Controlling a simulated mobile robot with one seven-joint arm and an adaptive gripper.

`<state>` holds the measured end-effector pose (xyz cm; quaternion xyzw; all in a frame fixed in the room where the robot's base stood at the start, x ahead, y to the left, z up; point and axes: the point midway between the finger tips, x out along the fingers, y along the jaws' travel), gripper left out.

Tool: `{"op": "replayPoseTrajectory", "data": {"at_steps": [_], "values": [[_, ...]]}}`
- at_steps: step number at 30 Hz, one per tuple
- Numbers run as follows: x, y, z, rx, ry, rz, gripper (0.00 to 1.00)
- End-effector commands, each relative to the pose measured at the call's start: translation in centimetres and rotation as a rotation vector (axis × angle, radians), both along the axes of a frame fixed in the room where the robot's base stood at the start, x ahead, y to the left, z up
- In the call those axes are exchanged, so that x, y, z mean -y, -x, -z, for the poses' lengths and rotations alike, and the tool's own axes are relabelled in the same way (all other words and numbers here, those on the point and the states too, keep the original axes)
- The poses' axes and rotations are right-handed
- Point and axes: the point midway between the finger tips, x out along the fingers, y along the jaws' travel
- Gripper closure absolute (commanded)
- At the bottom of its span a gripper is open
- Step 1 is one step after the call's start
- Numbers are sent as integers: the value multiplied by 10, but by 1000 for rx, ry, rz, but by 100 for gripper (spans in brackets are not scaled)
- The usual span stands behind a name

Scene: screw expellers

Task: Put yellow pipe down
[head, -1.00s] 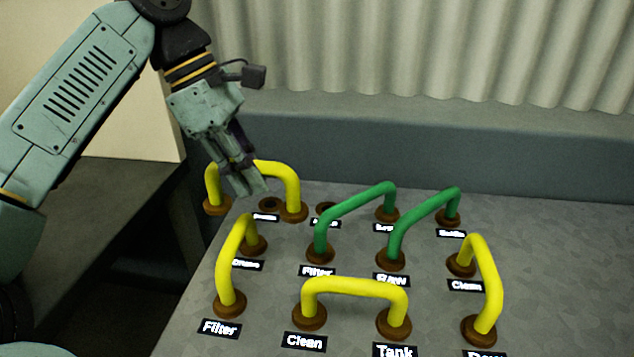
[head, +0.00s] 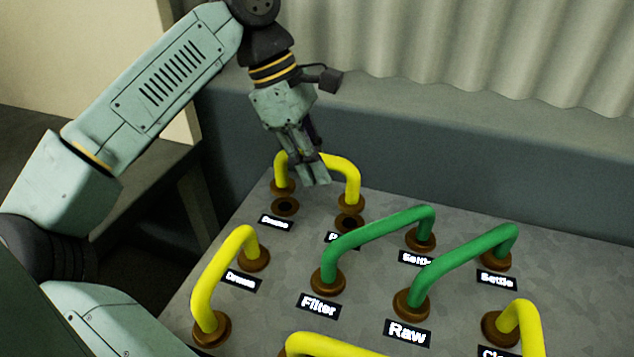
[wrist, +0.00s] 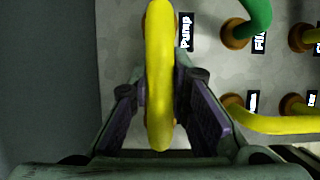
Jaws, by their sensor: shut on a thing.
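A yellow U-shaped pipe (head: 345,168) with brown end collars is held at the back left of the grey board. My gripper (head: 316,184) is shut on its middle bar. Whether the ends touch the board, I cannot tell. In the wrist view the yellow pipe (wrist: 160,70) runs upright between my fingers, and one end is near a "Pump" label (wrist: 186,31).
Two green pipes (head: 380,230) (head: 470,255) stand to the right on the grey board (head: 270,310). Other yellow pipes stand at the front left (head: 208,285), front middle (head: 335,345) and right (head: 522,318). A wall ledge (head: 450,140) runs behind the board.

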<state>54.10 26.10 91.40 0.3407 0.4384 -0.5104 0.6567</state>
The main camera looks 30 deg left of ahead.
Motion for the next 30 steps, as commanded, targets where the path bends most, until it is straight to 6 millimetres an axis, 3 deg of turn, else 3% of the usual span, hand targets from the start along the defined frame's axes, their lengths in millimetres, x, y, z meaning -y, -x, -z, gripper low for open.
{"op": "replayPoseTrajectory", "data": {"at_steps": [10, 21, 22, 30], "values": [[0, 0, 38, 0, 1, 1, 100], [0, 0, 45, 1, 0, 1, 100], [0, 0, 44, 0, -1, 1, 82], [0, 0, 43, 0, -1, 1, 64]]}}
